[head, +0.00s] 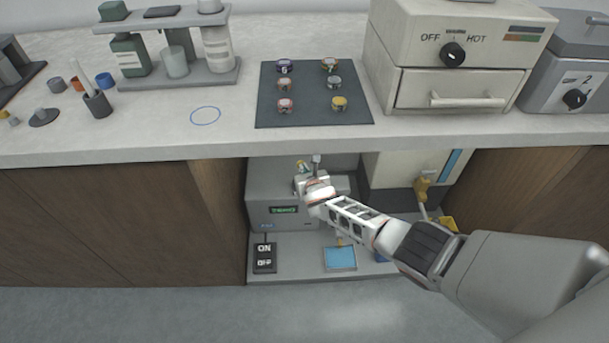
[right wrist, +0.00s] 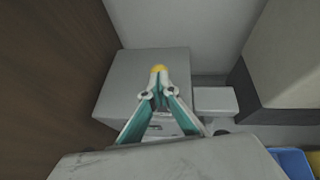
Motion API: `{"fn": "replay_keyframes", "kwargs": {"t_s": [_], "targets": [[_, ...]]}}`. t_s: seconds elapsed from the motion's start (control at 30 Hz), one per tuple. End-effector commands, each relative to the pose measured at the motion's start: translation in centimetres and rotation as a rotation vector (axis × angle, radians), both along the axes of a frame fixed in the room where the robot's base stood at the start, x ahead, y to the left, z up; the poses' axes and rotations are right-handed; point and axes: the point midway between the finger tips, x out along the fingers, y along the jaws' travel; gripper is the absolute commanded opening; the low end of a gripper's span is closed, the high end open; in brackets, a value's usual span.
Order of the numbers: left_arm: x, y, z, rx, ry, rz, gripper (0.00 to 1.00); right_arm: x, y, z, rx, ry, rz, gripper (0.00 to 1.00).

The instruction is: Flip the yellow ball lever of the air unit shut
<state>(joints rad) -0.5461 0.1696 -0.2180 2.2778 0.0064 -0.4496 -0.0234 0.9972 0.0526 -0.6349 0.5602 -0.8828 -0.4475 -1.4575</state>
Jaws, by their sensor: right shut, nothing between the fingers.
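The air unit appears to be the grey box (head: 262,183) with a small green display, in the open bay under the counter. Its flat grey top also shows in the right wrist view (right wrist: 120,82). A yellow ball (right wrist: 159,69) shows right at the tips of my right gripper (right wrist: 158,88); I cannot tell whether they touch. In the head view a small yellow part (head: 301,164) shows by my right gripper (head: 304,178), whose fingers are shut and empty. The gripper and arm hide much of the lever and the box. My left gripper is out of view.
The counter edge (head: 120,157) runs just above the bay. A cream unit with a yellow handle (head: 422,187) stands to the right of the box. An ON/OFF switch (head: 265,258) and a blue pad (head: 340,258) lie in front. A wooden cabinet wall bounds the left.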

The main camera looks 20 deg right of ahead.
Motion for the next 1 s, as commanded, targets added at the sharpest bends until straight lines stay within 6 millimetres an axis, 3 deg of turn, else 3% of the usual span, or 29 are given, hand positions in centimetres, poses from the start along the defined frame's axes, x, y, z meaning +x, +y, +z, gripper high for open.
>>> {"fn": "replay_keyframes", "kwargs": {"t_s": [1.0], "targets": [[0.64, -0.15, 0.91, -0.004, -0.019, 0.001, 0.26, 0.36, -0.78, 0.95, 0.0, -0.004, 0.0, 0.0]]}}
